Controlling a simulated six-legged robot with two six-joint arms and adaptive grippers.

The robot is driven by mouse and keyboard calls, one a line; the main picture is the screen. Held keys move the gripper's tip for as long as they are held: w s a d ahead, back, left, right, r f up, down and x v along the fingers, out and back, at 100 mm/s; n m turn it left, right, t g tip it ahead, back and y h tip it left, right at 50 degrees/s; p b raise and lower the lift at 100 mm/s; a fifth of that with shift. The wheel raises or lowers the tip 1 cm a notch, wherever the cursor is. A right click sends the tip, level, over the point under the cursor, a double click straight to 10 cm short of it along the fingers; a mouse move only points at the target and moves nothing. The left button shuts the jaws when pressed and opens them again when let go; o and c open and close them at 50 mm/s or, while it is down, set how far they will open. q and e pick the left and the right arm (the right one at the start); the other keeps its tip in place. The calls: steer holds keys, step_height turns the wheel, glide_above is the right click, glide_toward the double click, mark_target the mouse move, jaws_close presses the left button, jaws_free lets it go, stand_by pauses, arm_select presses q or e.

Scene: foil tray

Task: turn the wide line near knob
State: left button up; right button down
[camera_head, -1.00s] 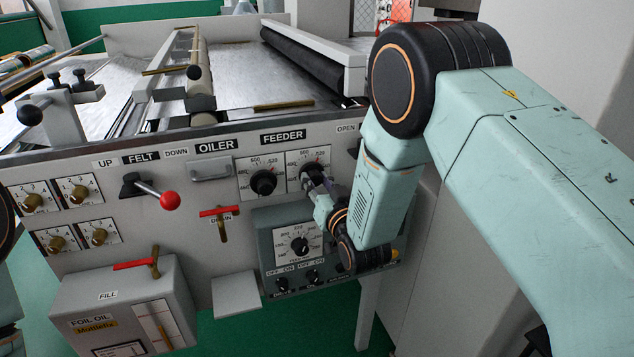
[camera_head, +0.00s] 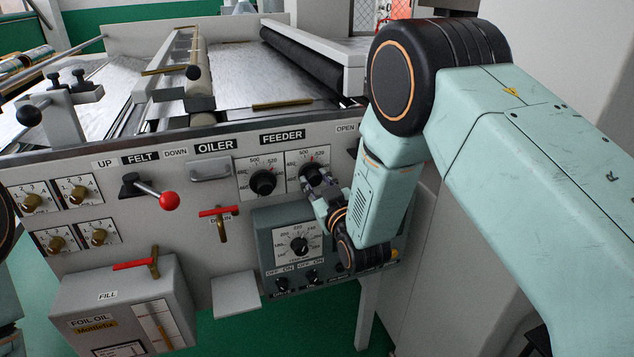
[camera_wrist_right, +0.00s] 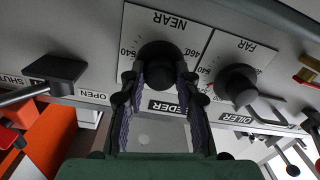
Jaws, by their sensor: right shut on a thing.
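The near knob (camera_head: 312,172) is a round black knob on a white dial plate under the FEEDER label. In the right wrist view the near knob (camera_wrist_right: 157,56) sits under the word NEAR. My right gripper (camera_head: 322,187) reaches up to it from below. In the right wrist view, the purple-padded fingers of my right gripper (camera_wrist_right: 159,80) are on either side of the knob, shut on it. The fingers hide part of the dial scale and the knob's pointer line cannot be made out. My left gripper is not in view.
The far knob (camera_head: 263,182) is close beside the near knob. A grey box with another dial (camera_head: 299,245) and small switches is just below. A red-ball lever (camera_head: 169,200) and a red-handled drain valve (camera_head: 221,212) stick out to the left.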

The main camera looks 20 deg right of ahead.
steer(key=shift+r+n, duration=0.15)
steer(key=shift+n, duration=1.05)
steer(key=c, duration=1)
jaws_free()
steer(key=s, duration=1.2)
steer(key=shift+d, duration=0.35)
